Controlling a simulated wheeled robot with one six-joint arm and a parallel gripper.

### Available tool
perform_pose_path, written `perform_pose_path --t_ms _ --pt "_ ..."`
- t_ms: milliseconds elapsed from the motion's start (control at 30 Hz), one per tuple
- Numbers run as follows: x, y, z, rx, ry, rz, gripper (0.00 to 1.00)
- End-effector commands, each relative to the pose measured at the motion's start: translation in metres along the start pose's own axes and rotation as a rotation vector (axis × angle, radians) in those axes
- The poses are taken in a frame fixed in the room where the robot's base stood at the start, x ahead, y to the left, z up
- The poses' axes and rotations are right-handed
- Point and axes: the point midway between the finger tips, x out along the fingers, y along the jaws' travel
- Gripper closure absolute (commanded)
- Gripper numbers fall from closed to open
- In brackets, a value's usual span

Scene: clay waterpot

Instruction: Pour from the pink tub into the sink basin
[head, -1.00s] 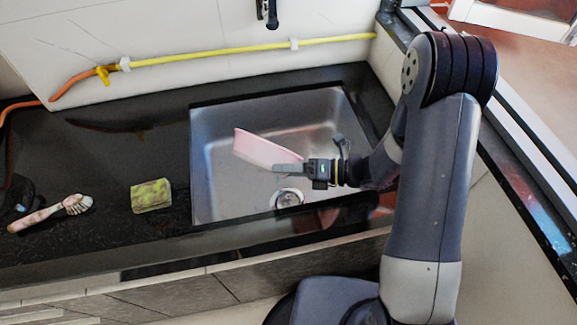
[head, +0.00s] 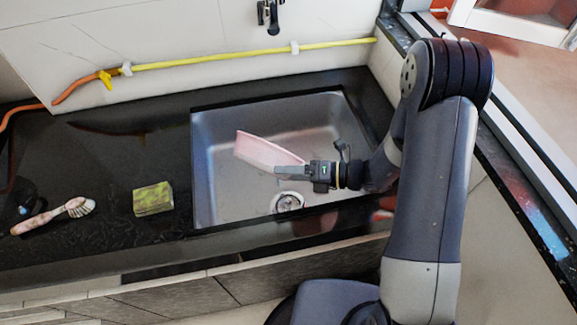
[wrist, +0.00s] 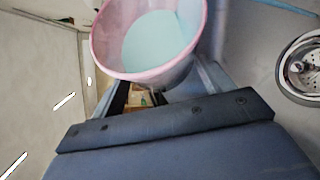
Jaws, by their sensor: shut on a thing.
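The pink tub (head: 262,150) is over the steel sink basin (head: 215,190) in the head view, tilted, with its rim sloping down to the right. My gripper (head: 290,172) comes from the right and is shut on the tub. In the wrist view the tub's pink rim (wrist: 98,50) shows with its pale blue-green inside; whether that is liquid or the tub's floor I cannot tell. My gripper (wrist: 155,95) is at the tub's near side there, its fingertips partly hidden. No falling stream shows. The basin's drain (head: 287,203) shows below the gripper, and also in the wrist view (wrist: 303,68).
On the dark counter (head: 100,170) left of the basin lie a yellow-green sponge (head: 153,199) and a brush (head: 55,215). A yellow pipe (head: 220,55) runs along the back wall, and a dark tap (head: 269,14) is above it. The basin's left part is free.

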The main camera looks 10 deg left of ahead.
Motion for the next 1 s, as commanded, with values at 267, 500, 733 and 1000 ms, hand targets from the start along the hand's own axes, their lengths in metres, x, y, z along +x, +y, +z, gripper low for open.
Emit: perform_pose_path --t_ms 267,500,733,1000 --pt "-0.0021 0.0041 0.0048 0.065 0.0 0.027 0.47" --pt "-0.0023 0.0035 0.005 0.08 0.0 0.033 0.47" --pt "-0.0023 0.0034 0.0051 0.08 0.0 0.033 0.47" --pt "-0.0025 0.0038 0.0055 0.083 0.0 0.034 0.47"
